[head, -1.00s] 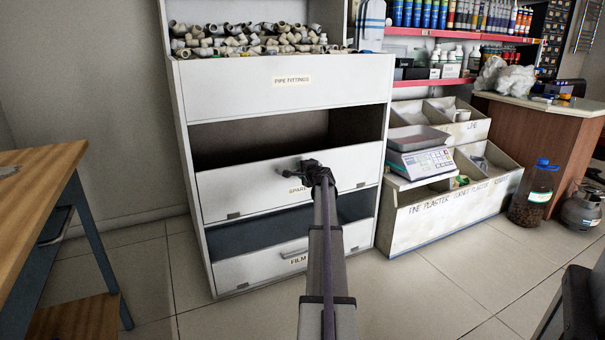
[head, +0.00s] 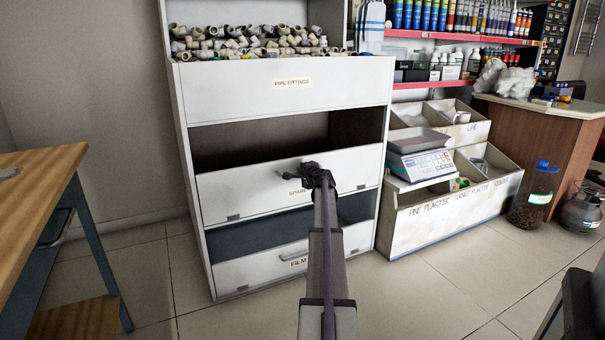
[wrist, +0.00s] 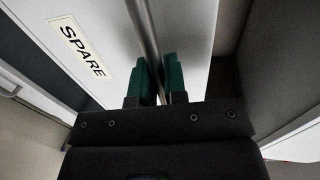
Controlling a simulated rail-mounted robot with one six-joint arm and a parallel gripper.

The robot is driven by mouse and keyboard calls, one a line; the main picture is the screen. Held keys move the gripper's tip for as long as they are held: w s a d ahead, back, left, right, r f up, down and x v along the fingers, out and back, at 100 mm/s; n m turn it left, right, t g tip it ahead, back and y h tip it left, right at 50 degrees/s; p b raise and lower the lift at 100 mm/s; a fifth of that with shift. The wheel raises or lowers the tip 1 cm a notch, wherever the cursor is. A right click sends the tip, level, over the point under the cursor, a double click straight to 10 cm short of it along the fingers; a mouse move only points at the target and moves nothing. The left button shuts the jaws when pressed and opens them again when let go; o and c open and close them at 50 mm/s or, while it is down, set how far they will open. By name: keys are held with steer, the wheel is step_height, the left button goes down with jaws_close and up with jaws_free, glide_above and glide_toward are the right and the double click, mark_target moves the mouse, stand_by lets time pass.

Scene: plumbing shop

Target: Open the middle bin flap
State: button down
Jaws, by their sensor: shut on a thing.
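The middle bin flap (head: 245,191) is the white panel labelled "SPARE", partly covered by my arm in the head view. Its top edge stands below a dark open gap. My gripper (head: 311,172) is at the flap's handle. In the wrist view the green fingertips of my gripper (wrist: 161,78) are shut on the handle bar (wrist: 144,25), one on each side of it. The "SPARE" label (wrist: 82,47) lies left of the fingers there. The flap's inside is hidden from this angle.
Above is the closed "PIPE FITTINGS" panel (head: 285,85) with fittings on top. Below is the "FILM" flap (head: 248,270). A wooden table (head: 40,180) stands at left. Plaster bins (head: 440,215) with a scale stand at right. Floor between is clear.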

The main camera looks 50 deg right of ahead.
steer(key=shift+s+a+f, duration=0.1)
steer(key=shift+s, duration=0.1)
steer(key=s+a+f+b, duration=0.5)
steer(key=s+f+b, duration=0.5)
steer(key=f+b, duration=0.1)
steer(key=shift+s+a+f+b, duration=0.15)
steer(key=shift+s+f+b, duration=0.1)
steer(key=shift+s+b, duration=0.1)
stand_by(0.4)
steer(key=c, duration=1.2)
jaws_free()
steer(key=p+v, duration=0.2)
steer(key=v, duration=0.8)
steer(key=shift+s+a, duration=0.2)
steer(key=shift+s, duration=0.2)
